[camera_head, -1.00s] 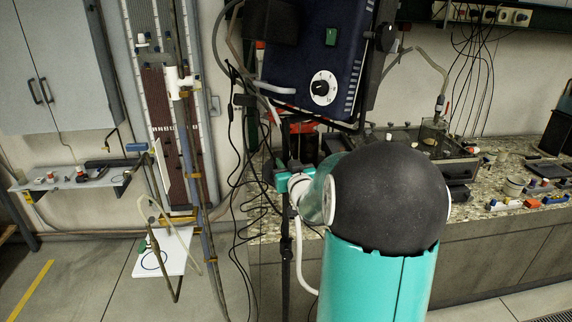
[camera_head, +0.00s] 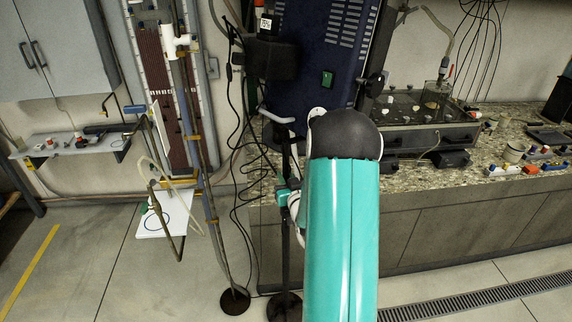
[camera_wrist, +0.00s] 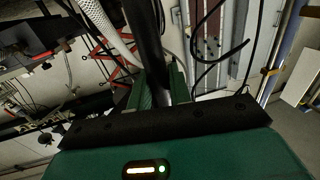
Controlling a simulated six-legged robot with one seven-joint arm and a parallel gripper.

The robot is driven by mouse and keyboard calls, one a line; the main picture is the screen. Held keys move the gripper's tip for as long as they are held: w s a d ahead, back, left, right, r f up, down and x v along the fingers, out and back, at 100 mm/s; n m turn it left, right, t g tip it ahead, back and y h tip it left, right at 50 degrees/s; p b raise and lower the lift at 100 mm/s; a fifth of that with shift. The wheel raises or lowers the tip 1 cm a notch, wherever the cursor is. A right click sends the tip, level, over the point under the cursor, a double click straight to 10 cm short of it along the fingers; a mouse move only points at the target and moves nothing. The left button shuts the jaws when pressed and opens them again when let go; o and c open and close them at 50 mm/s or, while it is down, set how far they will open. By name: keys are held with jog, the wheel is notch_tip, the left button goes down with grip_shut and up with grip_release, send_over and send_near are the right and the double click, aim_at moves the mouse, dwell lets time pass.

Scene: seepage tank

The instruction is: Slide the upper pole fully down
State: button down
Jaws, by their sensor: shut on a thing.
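The black upper pole (camera_head: 287,158) stands upright below a dark blue box (camera_head: 318,60) with a green switch. My gripper (camera_head: 287,192) is shut around the pole, just below the box; my teal forearm and black joint hide part of the box's lower right. In the wrist view the dark pole (camera_wrist: 150,45) runs between the green fingers of my gripper (camera_wrist: 160,92). Below my gripper the stand's lower pole (camera_head: 286,250) goes down to a round dark base (camera_head: 284,306) on the floor. The joint between the two pole parts cannot be made out.
A second stand (camera_head: 198,150) with tubing and a white plate (camera_head: 167,212) stands left. Black cables (camera_head: 240,160) hang close beside the pole. The floor at front left is clear.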

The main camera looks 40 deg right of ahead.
jog(key=shift+s+a+f, duration=0.1)
jog(key=shift+f, duration=0.85)
jog(key=c, duration=1.3)
grip_release()
jog(key=shift+f, duration=0.1)
jog(key=shift+c, duration=0.2)
jog(key=shift+r, duration=0.25)
jog(key=shift+s+a, duration=0.1)
jog(key=shift+s, duration=0.2)
jog(key=v, duration=1.3)
